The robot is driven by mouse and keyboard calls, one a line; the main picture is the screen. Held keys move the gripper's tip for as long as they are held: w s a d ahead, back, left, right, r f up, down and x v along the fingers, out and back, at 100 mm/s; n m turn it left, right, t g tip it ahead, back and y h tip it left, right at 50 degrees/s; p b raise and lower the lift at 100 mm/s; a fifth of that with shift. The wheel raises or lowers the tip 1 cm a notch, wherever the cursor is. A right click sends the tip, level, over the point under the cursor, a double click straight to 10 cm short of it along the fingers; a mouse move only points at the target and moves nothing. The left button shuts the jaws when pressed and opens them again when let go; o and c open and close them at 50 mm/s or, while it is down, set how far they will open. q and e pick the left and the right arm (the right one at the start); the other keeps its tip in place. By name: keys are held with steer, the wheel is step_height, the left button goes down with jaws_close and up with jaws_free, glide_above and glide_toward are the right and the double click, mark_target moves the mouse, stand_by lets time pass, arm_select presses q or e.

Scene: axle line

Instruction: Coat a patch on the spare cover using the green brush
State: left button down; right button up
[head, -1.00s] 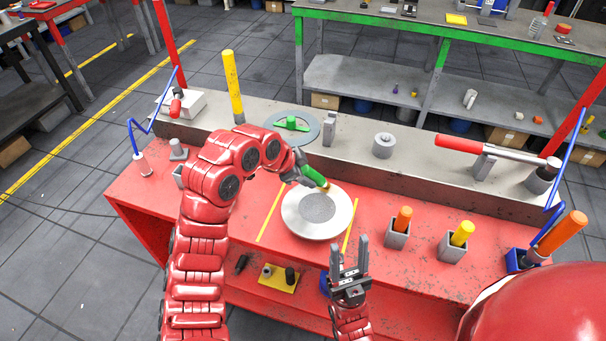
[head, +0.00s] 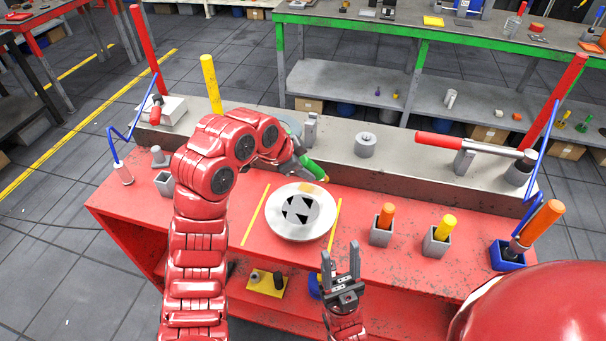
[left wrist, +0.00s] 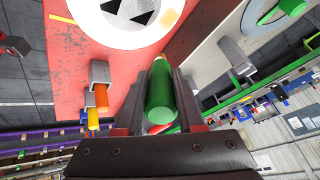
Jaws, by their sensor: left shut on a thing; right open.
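The round pale metal cover (head: 275,222) lies flat on the red bench between two yellow lines. Its centre shows a light area with dark angular shapes; it also shows at the top of the left wrist view (left wrist: 92,30). My left gripper (head: 305,164) is shut on the green brush (head: 315,170), whose handle fills the jaws in the left wrist view (left wrist: 160,95). The brush's tan tip is by the cover's far edge; I cannot tell if it touches. My right gripper (head: 341,262) is open and empty, in front of the cover.
Orange-handled (head: 386,215) and yellow-handled (head: 445,228) tools stand in grey holders right of the cover. A raised grey ledge (head: 400,170) behind carries a round grey part (head: 365,145) and a red-handled lever (head: 450,143). A blue holder (head: 508,258) stands far right.

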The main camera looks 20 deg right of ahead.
mark_target(304, 159)
arm_select(q)
step_height(304, 159, up, 2)
steer(key=shift+d+r+p, duration=0.1)
steer(key=shift+p, duration=0.6)
steer(key=shift+r+p, duration=0.35)
steer(key=shift+r, duration=0.25)
steer(key=shift+s, duration=0.1)
steer(key=shift+f, duration=0.15)
steer(key=shift+f, duration=0.35)
